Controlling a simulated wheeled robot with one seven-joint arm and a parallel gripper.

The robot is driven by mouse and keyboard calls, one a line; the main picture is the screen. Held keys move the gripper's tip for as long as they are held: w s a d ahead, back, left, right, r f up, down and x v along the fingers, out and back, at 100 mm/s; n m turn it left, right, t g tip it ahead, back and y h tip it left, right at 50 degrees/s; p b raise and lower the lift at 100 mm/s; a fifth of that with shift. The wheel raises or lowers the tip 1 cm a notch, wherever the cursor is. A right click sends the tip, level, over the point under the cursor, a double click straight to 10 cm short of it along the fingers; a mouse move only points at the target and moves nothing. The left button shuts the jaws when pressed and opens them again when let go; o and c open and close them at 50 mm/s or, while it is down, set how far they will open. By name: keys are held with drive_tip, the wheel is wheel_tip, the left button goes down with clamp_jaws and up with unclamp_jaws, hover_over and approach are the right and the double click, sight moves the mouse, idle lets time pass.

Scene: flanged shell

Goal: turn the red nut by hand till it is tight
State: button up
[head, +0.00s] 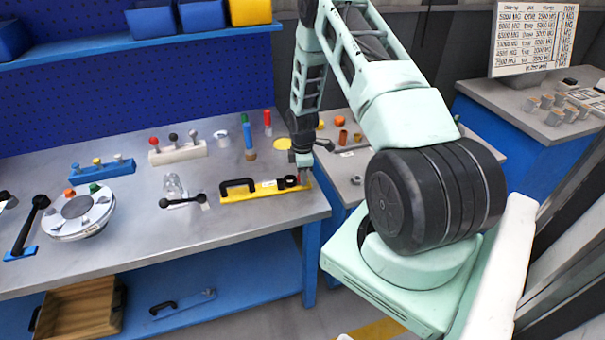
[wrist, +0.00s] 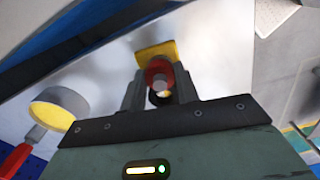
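A red nut (wrist: 158,68) with a grey stud end showing through it sits between the two fingers of my gripper (wrist: 160,88) in the wrist view. The fingers lie close on either side of it, and I cannot tell whether they press on it. In the head view my gripper (head: 304,174) points down at the right end of a yellow base (head: 250,194) with a black handle. Only a sliver of red shows there beside the fingers. A yellow part (wrist: 156,50) lies just beyond the nut in the wrist view.
A round grey flanged piece (head: 82,212) with a red-orange and a green knob stands at the left of the bench (head: 150,240). A black lever (head: 182,201) lies left of the yellow base. A red-handled tool (head: 267,120) and a yellow disc (head: 282,143) stand behind my gripper.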

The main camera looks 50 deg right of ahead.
drive_tip(key=c, duration=0.3)
drive_tip(key=m+b, duration=0.2)
drive_tip(key=shift+f+m, duration=0.1)
drive_tip(key=shift+m, duration=0.3)
drive_tip(key=shift+m+b, duration=0.7)
drive_tip(key=shift+m, duration=0.8)
drive_tip(key=o, duration=1)
drive_tip(key=shift+c, duration=0.2)
